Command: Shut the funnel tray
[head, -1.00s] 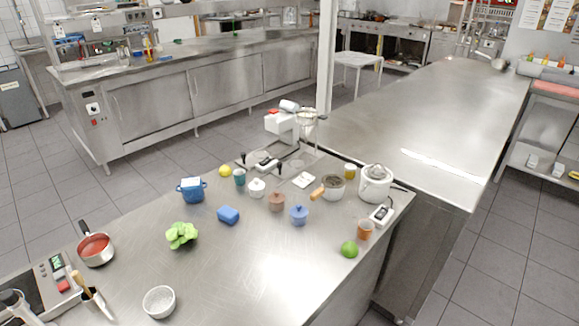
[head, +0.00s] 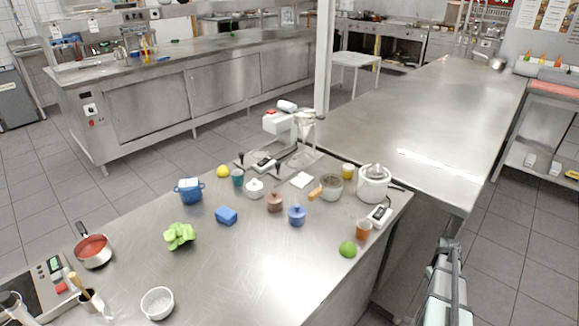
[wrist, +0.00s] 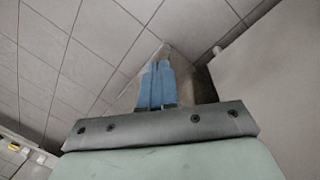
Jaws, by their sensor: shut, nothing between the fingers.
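A white machine (head: 277,123) with a clear funnel-shaped part (head: 305,124) stands at the far end of the steel worktop in the head view. A low base with a round clear plate (head: 303,158) lies below the funnel. I cannot tell which part is the tray, or whether it is open or shut. My gripper (wrist: 157,72) shows in the wrist view with its blue fingers together and empty, above the tiled floor. My arm is at the lower right of the head view, right of the worktop and well away from the machine.
A long steel table (head: 430,110) stands behind. Floor is free at right.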

